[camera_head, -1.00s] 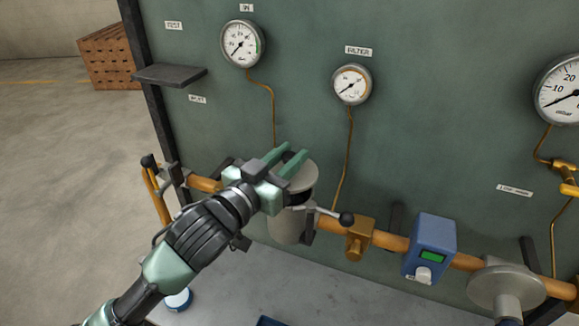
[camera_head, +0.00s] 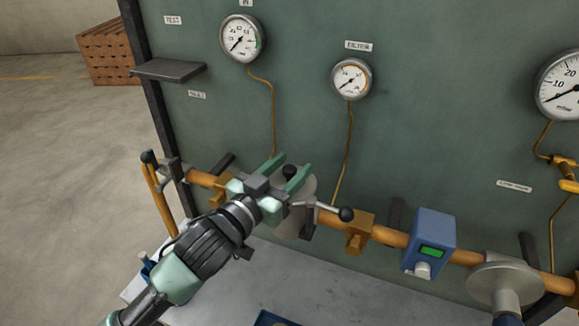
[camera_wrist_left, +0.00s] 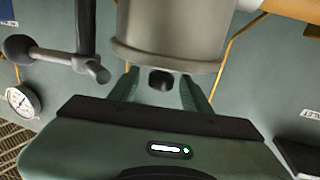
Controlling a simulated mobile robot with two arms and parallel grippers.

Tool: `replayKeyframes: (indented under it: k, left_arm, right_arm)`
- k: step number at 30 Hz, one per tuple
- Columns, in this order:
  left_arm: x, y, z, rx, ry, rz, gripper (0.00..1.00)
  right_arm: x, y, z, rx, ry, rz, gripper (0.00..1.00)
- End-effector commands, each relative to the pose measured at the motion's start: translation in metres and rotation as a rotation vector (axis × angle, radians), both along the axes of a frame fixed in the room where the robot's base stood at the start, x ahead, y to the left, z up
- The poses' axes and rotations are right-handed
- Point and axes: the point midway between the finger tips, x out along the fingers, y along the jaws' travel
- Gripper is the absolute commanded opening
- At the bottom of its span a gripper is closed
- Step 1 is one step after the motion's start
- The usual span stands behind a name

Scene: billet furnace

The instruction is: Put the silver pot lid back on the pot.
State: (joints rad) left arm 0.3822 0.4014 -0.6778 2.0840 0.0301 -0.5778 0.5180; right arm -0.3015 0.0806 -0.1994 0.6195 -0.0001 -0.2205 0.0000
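The silver lid (camera_head: 309,187) is a grey disc with a black knob (camera_head: 290,171), on top of the grey cylindrical pot (camera_head: 290,227) in the pipe line. In the left wrist view the lid's rim (camera_wrist_left: 165,58) lies against the pot body (camera_wrist_left: 175,25), with no clear gap. My left gripper (camera_head: 287,168) is just over the lid, its green fingers apart on either side of the knob. The wrist view shows space between the knob (camera_wrist_left: 161,80) and both fingers. The gripper hides part of the lid and pot. My right gripper is not in view.
The orange pipe (camera_head: 390,240) runs along the green panel. A lever with a black ball (camera_head: 346,214) sticks out right of the pot. A blue meter (camera_head: 430,243) sits further right. A dark shelf (camera_head: 170,71) is at upper left. The grey bench (camera_head: 250,285) below is mostly clear.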

Motion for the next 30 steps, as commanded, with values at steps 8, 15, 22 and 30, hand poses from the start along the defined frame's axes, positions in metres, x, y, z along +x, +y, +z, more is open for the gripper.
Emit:
replayKeyframes:
  k: [8,15,22,30]
  left_arm:
    - [0.0,0.0,0.004,0.001,-0.002,0.0,0.48]
    - [-0.026,0.018,0.004,0.001,0.0,-0.001,0.48]
    - [-0.068,0.047,0.004,0.001,0.0,0.0,0.48]
    - [-0.096,0.066,0.007,0.001,0.001,0.001,0.48]
  right_arm:
    - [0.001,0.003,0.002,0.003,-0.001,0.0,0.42]
    - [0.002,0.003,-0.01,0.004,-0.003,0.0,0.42]
    - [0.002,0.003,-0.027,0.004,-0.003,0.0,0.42]
    - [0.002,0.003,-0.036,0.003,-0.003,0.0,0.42]
